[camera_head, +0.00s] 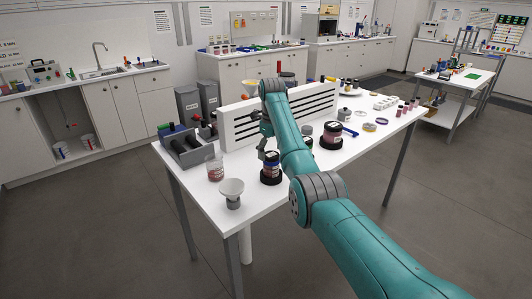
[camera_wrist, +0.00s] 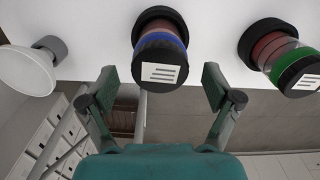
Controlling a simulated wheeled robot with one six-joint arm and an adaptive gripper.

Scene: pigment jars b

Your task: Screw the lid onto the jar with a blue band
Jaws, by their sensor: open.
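The jar with a blue band (camera_wrist: 160,44) stands upright in a black round base (camera_wrist: 157,13) on the white table. It also shows in the head view (camera_head: 270,172), left of my arm. A black lid (camera_wrist: 161,69) with a white label is on its top; I cannot tell how tightly it sits. My gripper (camera_wrist: 160,86) is open and empty, with one finger to each side of the lid in the wrist view and no visible contact. In the head view my gripper (camera_head: 264,146) is above and just behind the jar, partly hidden by my arm.
A jar with a green band (camera_wrist: 291,66) stands to the right in the wrist view. The table's front edge is close.

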